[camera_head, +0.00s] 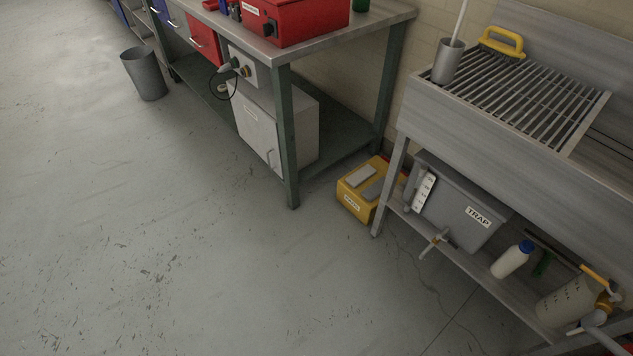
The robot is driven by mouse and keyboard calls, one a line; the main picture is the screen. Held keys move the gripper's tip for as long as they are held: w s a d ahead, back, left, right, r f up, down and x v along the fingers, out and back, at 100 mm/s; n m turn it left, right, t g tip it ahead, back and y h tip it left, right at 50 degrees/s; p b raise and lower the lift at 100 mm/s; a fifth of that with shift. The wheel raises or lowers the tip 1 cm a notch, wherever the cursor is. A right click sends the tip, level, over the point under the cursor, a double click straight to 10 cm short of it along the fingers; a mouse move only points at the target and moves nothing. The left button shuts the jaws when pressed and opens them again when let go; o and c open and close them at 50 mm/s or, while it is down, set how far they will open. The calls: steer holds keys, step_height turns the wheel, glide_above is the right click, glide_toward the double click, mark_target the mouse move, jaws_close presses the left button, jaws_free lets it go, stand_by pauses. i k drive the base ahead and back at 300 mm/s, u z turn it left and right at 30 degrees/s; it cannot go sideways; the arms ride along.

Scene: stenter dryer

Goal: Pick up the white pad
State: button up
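A yellow box (351,201) with a small label stands on the floor between the workbench and the steel sink unit. Inside its top lies a pale, off-white flat pad (360,177) on the left side. A darker grey flat pad (373,189) lies beside it on the right. The label on the box is too small to read surely. My gripper is not in view.
The workbench's green leg (287,140) stands left of the box, and the sink unit's leg (392,185) stands close on its right. A grey TRAP tank (455,205) sits on the sink's lower shelf, its tap (434,243) sticking out. The floor (220,260) in front is clear.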

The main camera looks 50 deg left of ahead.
mark_target(367, 171)
steer(key=u, duration=0.6)
steer(key=i, duration=0.65)
steer(key=u, duration=0.7)
steer(key=i, duration=0.5)
steer(key=u, duration=0.8)
steer(key=i, duration=1.25)
steer(key=z, duration=0.2)
